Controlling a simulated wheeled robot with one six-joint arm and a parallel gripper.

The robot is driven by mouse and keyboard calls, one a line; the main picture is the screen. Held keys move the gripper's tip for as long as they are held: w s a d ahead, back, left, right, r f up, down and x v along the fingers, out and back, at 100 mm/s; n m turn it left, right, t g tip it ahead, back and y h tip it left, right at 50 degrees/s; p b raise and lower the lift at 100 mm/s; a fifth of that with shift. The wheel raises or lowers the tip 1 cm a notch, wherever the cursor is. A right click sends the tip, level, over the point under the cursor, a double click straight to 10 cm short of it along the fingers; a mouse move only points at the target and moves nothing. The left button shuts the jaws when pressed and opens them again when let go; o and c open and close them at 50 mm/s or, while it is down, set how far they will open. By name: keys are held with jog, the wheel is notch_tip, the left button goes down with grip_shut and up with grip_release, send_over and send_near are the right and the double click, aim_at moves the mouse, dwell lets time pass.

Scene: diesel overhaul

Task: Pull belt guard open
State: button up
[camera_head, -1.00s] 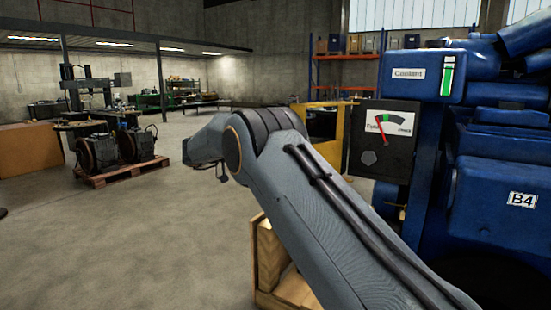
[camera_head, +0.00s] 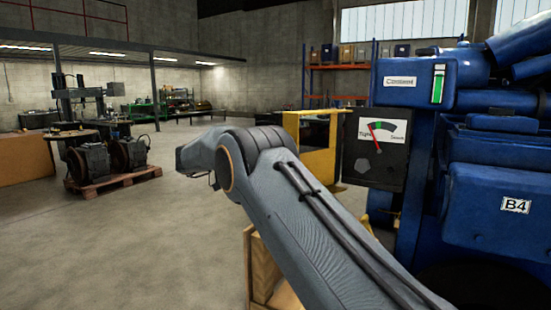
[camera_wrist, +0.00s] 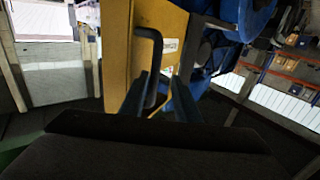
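The yellow belt guard (camera_wrist: 119,60) stands upright in front of my gripper (camera_wrist: 162,88) in the wrist view. Its dark bar handle (camera_wrist: 156,55) is on the face toward me. My two fingers are apart, and the handle's lower part shows between them, nearer the left finger. A gap shows to the right finger. I cannot tell whether either finger touches the handle. In the head view a yellow panel (camera_head: 318,150), likely the guard, shows behind my arm; the fingers are not clear there.
The blue engine (camera_head: 500,170) fills the right side, with a gauge box (camera_head: 381,148) on its near left. A wooden crate (camera_head: 262,268) stands low beside my arm. A pallet (camera_head: 112,184) with machine parts is at the left. The floor between is open.

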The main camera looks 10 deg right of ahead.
notch_tip(320, 180, up, 10)
jog(key=p, duration=0.9)
